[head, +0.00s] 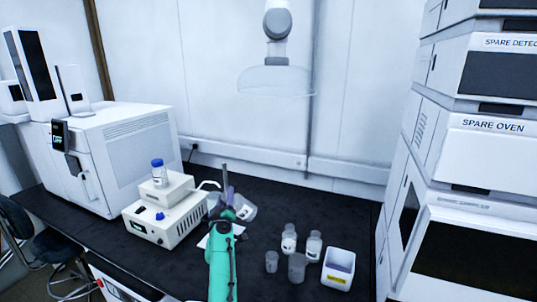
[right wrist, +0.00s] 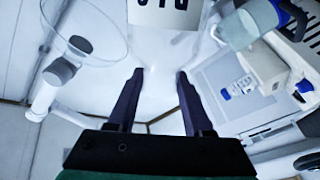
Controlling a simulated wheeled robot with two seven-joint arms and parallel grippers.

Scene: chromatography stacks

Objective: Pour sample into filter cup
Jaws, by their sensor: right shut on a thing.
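My right gripper (head: 229,205), at the end of the green arm, is over the black bench beside a white box unit. It is shut on a clear cup (head: 245,209), which looks tilted to the right in the head view. In the right wrist view the two dark fingers (right wrist: 162,85) stand apart with faint clear material between them. What the cup contains cannot be told. A blue-capped bottle (head: 158,172) stands on the white box unit (head: 165,212). I cannot tell which vessel is the filter cup. My left gripper is not in view.
An extraction hood (head: 277,80) hangs above. Instrument stacks flank the bench.

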